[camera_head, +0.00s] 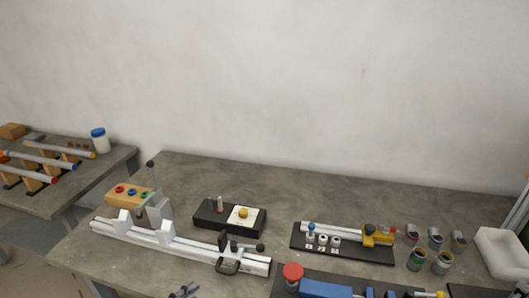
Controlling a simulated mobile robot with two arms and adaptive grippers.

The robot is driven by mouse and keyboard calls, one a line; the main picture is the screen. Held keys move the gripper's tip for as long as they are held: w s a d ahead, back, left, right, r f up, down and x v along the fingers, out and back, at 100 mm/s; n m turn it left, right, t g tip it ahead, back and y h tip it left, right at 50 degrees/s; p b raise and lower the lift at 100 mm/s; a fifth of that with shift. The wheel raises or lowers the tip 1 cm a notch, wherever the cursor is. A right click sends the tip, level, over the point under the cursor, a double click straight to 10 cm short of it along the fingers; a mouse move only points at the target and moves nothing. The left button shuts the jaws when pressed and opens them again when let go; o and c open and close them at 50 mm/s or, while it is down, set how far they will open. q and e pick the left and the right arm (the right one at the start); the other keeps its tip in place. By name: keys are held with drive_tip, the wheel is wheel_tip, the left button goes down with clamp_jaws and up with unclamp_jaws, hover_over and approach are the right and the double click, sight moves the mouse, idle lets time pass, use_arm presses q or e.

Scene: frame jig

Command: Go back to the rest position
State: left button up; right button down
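Neither of my grippers can be made out in the head view, and no arm of mine is seen over the table. A long white rail jig (190,246) lies on the grey table (330,192), with white blocks on it and a dark clamp with a handle (229,266) near its right end. A black box (212,221) with a yellow button (244,212) stands behind the rail. A black base plate (345,249) with a white bar and a yellow clamp (376,238) sits to the right.
Several small cups (416,259) and a white tray (500,252) stand at the right. A block with coloured knobs (130,196) is at the left. A red knob (292,272) and a blue part (325,289) are at the front. A side table (60,204) holds coloured tubes. The table's back strip is clear.

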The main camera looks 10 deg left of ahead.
use_arm(q)
drive_tip(key=s+d+f+n+g+y, duration=0.3)
drive_tip(key=s+n+g, duration=0.3)
drive_tip(key=n, duration=0.4)
drive_tip(key=s+d+f+n+g+y, duration=0.3)
drive_tip(key=s+n+g, duration=0.2)
drive_tip(key=s+n, duration=0.45)
wheel_tip(320, 180, down, 28)
drive_tip(key=s+g, duration=0.1)
drive_tip(key=s+a+f+g, duration=0.1)
drive_tip(key=s+a+f, duration=0.2)
drive_tip(key=s+f, duration=1.1)
drive_tip(key=s, duration=0.2)
drive_tip(key=shift+s+a+f+y, duration=0.15)
drive_tip(key=shift+s+f+y, duration=0.15)
